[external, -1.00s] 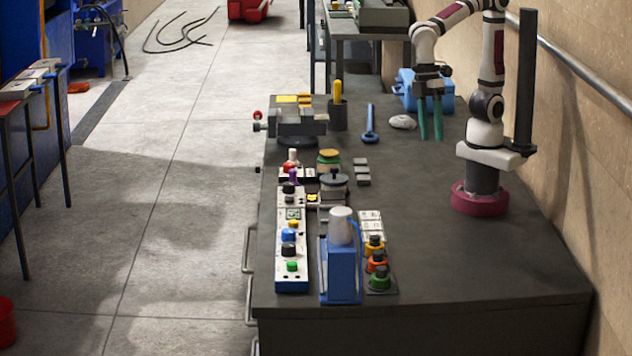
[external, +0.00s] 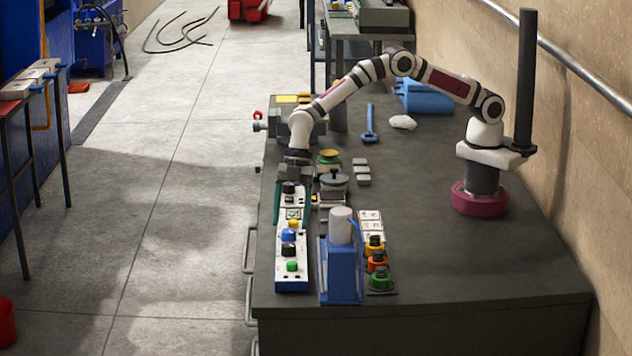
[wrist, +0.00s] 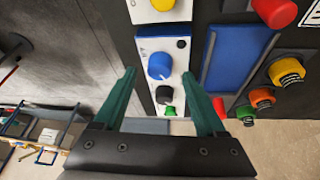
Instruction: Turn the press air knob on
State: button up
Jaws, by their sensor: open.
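A white and blue control panel (external: 283,268) stands along the left edge of the bench. I cannot read which one is labelled press air. My gripper (external: 291,218) points down over the panel's far half, its teal fingers open and empty. In the wrist view the blue knob (wrist: 159,66) appears between the open fingertips (wrist: 159,74), with the lower black knob (wrist: 164,95) below it. I see no contact with a knob.
A blue block with a white cylinder (external: 341,226) stands right of the panel. Beside it are yellow, orange and green buttons (external: 377,262). A round dark-lidded pot (external: 334,183) sits near the gripper. The bench's right front is clear.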

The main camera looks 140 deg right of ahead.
jog(key=shift+x, duration=1.15)
grip_shut()
